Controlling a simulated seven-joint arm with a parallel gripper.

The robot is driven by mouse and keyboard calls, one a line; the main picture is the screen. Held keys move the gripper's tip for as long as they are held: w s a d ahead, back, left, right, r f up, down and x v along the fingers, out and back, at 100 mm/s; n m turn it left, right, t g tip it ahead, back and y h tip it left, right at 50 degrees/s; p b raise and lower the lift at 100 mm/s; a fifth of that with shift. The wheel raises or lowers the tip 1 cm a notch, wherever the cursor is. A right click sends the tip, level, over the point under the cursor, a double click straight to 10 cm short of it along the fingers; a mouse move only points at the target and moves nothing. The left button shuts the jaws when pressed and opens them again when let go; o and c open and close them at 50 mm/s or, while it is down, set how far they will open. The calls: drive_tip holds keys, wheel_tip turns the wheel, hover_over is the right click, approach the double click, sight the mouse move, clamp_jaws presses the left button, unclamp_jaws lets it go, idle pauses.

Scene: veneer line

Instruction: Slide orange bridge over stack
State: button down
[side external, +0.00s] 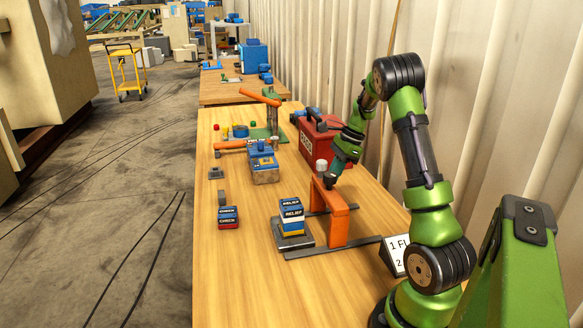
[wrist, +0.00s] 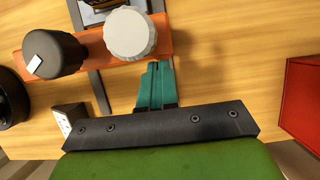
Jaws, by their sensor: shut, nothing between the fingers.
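The orange bridge (side external: 338,222) stands upright at the right of the stack, across dark rails (side external: 325,249). Its orange top (wrist: 183,38) crosses the upper wrist view and carries a white knob (wrist: 130,35) and a dark knob (wrist: 56,53). The stack (side external: 292,212) has several layers, including blue, yellow and white, with a RELIEF label, on a grey plate (side external: 294,242). Part of its top shows at the wrist view's upper edge. My gripper (side external: 337,172) is shut and empty, close by the bridge top; its teal fingertips (wrist: 157,68) appear beside the white knob. I cannot tell whether they touch.
A red toolbox (side external: 318,142) stands behind the bridge. A number sign (side external: 396,255) is at the right. A small red-and-blue CHECK block stack (side external: 228,217) is at the left. Another block stack (side external: 263,165) and an orange-armed clamp fixture (side external: 272,112) stand farther back. The front left tabletop is clear.

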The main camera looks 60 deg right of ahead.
drive_tip(key=w+a, duration=0.7)
drive_tip(key=shift+w+a, duration=0.5)
